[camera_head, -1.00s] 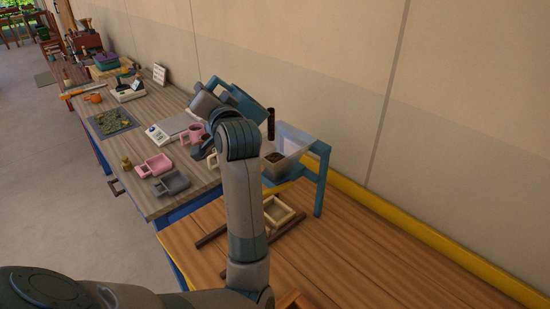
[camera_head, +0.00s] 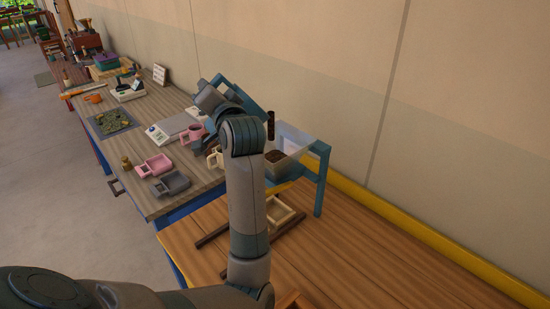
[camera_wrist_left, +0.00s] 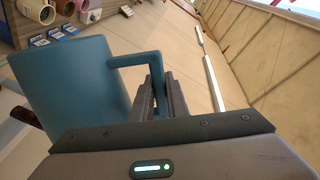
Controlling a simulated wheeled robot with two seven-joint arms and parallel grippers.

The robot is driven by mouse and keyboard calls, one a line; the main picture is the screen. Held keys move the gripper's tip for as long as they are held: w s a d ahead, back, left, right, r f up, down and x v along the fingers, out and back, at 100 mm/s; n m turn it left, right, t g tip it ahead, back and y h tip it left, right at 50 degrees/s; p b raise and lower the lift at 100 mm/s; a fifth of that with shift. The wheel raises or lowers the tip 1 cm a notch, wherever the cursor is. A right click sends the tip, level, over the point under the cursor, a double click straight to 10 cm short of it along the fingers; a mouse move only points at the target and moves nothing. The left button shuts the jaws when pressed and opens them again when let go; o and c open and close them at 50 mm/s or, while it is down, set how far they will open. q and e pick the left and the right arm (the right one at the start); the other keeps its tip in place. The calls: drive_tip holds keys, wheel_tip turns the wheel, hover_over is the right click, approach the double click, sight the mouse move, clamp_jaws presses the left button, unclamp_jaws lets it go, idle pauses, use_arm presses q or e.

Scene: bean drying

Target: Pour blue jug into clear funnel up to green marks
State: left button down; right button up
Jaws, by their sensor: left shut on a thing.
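The blue jug (camera_head: 252,105) is tilted above the clear funnel (camera_head: 293,138) in the head view, partly hidden by my arm. A dark brown column, seemingly beans, hangs between the jug and the funnel. Brown beans (camera_head: 277,157) lie in the bottom of the funnel, which sits in a blue stand (camera_head: 321,180). My left gripper (camera_wrist_left: 162,88) is shut on the jug's handle (camera_wrist_left: 150,60) in the left wrist view, where the jug's body (camera_wrist_left: 70,80) also shows. I cannot make out the green marks. My right gripper is not in view.
A pink scoop (camera_head: 153,166), a grey scoop (camera_head: 171,184), a pink mug (camera_head: 192,134) and a cream mug (camera_head: 214,158) stand on the left table. A pale wooden frame (camera_head: 280,214) lies below the funnel. The right bench is mostly clear.

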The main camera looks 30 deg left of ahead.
sight(221, 81)
use_arm(q)
drive_tip(key=shift+w+d+r+m, duration=0.2)
drive_tip(key=shift+w+d+m, duration=0.15)
drive_tip(key=shift+w+m, duration=0.25)
drive_tip(key=shift+w+d+r+m, duration=0.2)
drive_tip(key=shift+w+d+m, duration=0.2)
drive_tip(key=shift+m, duration=0.3)
idle(2.3)
drive_tip(key=shift+w+d+m, duration=0.2)
drive_tip(key=shift+w+m, duration=0.1)
drive_tip(key=shift+w, duration=0.1)
idle(0.4)
drive_tip(key=shift+w+d, duration=0.15)
drive_tip(key=shift+w, duration=0.05)
drive_tip(key=shift+w+d+f+m, duration=0.1)
drive_tip(key=shift+w+d+m, duration=0.25)
drive_tip(key=shift+w+m, duration=0.25)
drive_tip(key=shift+w+d+f+m, duration=0.1)
drive_tip(key=shift+w+d+m, duration=0.25)
drive_tip(key=shift+w+m, duration=0.25)
idle(2.2)
